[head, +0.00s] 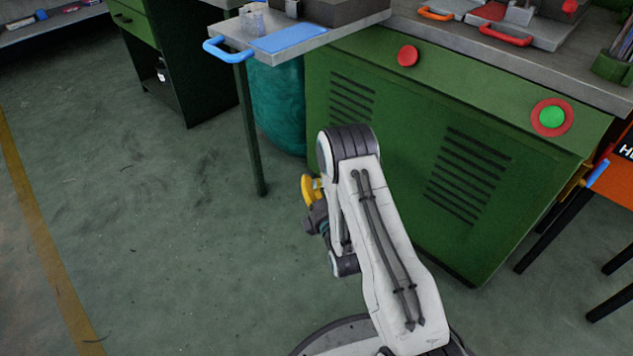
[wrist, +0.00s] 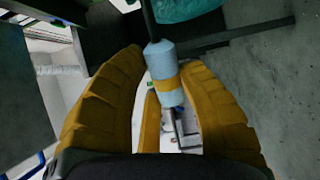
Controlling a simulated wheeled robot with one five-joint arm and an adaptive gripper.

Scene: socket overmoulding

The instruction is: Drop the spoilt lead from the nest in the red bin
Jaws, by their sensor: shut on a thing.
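My gripper (wrist: 158,80) is shut on a lead in the wrist view. Its light-blue plug-like end (wrist: 161,66) with a yellow band sits between the yellow fingers, and a dark cable runs up out of the frame. In the head view my arm is folded low over the floor in front of the green cabinet; a yellow part of my gripper (head: 308,188) shows at its left. The lead is not visible there. I cannot make out a red bin. The nest cannot be told for sure among the fixtures at the top right.
The green cabinet (head: 380,140) has a red button (head: 407,56) and a green button (head: 552,117). A side shelf with a blue handle (head: 226,50) juts out above a teal container (head: 277,105). An orange labelled thing (head: 618,182) stands at the right edge. The left floor is clear.

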